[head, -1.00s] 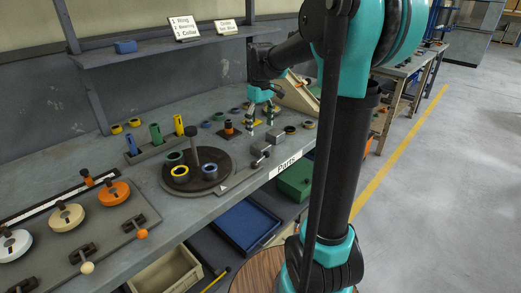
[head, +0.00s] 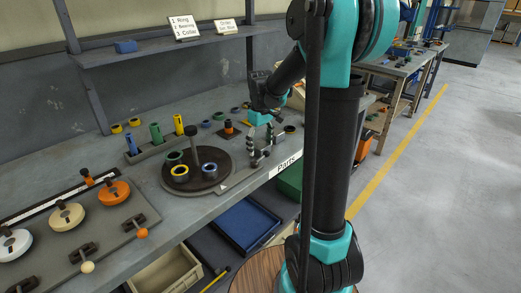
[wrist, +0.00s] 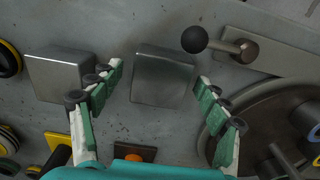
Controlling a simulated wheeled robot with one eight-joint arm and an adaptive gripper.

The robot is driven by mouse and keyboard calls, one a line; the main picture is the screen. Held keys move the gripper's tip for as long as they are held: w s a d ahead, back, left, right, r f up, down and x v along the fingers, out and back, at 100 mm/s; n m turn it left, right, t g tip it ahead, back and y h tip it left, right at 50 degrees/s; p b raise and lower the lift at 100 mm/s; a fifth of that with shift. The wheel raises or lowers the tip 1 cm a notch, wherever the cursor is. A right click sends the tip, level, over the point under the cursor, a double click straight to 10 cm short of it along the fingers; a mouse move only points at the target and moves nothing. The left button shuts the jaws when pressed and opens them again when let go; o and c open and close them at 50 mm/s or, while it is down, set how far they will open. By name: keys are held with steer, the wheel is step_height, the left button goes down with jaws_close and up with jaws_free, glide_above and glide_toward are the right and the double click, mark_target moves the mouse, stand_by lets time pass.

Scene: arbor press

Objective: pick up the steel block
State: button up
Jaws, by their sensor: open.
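A square grey steel block (wrist: 163,76) lies on the bench in the middle of the wrist view, between my open fingers as seen from above. A second, similar grey block (wrist: 60,78) lies to its left, partly behind the left finger. My gripper (wrist: 160,76) is open and empty, with one finger on each side of the middle block. I cannot tell how high the fingertips are above the bench. In the head view my gripper (head: 261,150) is over the blocks' place and largely hides them.
A lever with a black ball (wrist: 195,39) is close to the middle block's upper right corner. A dark round turntable (head: 212,179) with rings and a post stands to the left in the head view. Several rings and an orange-topped piece (head: 229,126) are nearby.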

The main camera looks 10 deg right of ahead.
steer(key=shift+c, duration=0.6)
jaws_close()
steer(key=shift+r, duration=0.1)
